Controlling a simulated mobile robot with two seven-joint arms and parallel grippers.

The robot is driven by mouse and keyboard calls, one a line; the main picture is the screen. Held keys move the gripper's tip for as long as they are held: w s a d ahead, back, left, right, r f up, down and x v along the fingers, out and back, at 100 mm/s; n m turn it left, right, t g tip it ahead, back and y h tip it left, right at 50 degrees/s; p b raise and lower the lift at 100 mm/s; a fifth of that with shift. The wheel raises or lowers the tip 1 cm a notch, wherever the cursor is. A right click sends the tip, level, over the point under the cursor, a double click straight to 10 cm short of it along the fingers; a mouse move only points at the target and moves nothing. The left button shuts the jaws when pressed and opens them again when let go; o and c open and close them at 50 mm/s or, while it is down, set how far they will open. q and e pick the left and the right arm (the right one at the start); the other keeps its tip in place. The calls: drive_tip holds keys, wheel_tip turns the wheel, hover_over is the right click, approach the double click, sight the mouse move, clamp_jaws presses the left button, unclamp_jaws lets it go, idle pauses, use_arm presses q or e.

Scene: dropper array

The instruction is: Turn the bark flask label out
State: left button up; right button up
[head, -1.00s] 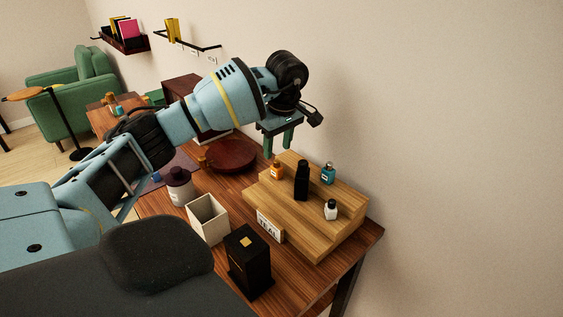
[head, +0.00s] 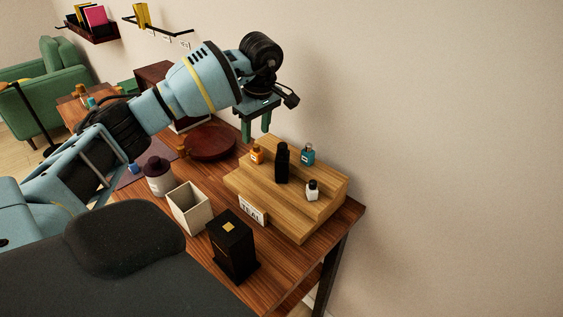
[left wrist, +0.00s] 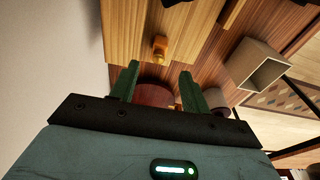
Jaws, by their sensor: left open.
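No flask carries a readable "bark" mark, so I cannot tell which is the bark flask. On the stepped wooden stand stand an orange flask (head: 257,155), a tall black flask (head: 281,164), a teal flask (head: 307,154) and a white flask with a dark cap (head: 312,191). My left gripper (head: 257,134), with green fingers, is open and empty above the stand's back left, near the orange flask. In the left wrist view, the open fingers (left wrist: 157,78) point toward the orange flask (left wrist: 160,47), apart from it. My right gripper is not in view.
The stepped stand (head: 270,198) bears a "TEAL" card (head: 252,210) in front. A black box (head: 232,248), a cream open box (head: 188,210), a pale dark-capped bottle (head: 158,177) and a round red-brown board (head: 210,143) are on the table. A wall stands behind.

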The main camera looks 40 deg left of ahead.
sight(282, 155)
use_arm(q)
drive_tip(key=shift+o, duration=0.4)
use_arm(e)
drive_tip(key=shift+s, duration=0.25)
use_arm(q)
drive_tip(key=shift+o, duration=1.1)
drive_tip(key=shift+d, duration=0.15)
drive_tip(key=shift+o, duration=1.3)
drive_tip(key=d+r+n, duration=0.1)
drive_tip(key=d, duration=0.1)
drive_tip(key=d+r+n+h+b, duration=0.1)
drive_tip(key=d, duration=0.2)
drive_tip(key=d+r+n+b, duration=0.1)
drive_tip(key=d, duration=0.1)
drive_tip(key=shift+s+d+r+n+h, duration=0.1)
drive_tip(key=shift+s+d+n+h, duration=0.05)
drive_tip(key=shift+d+n+h, duration=0.2)
drive_tip(key=shift+d+r+n, duration=0.15)
drive_tip(key=shift+r+n, duration=0.05)
drive_tip(key=shift+n, duration=0.05)
drive_tip(key=shift+s+d+r, duration=0.1)
drive_tip(key=shift+f, duration=3.85)
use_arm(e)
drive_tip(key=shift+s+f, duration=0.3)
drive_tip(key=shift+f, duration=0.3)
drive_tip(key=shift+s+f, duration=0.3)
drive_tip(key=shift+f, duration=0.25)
use_arm(q)
drive_tip(key=c, duration=1.3)
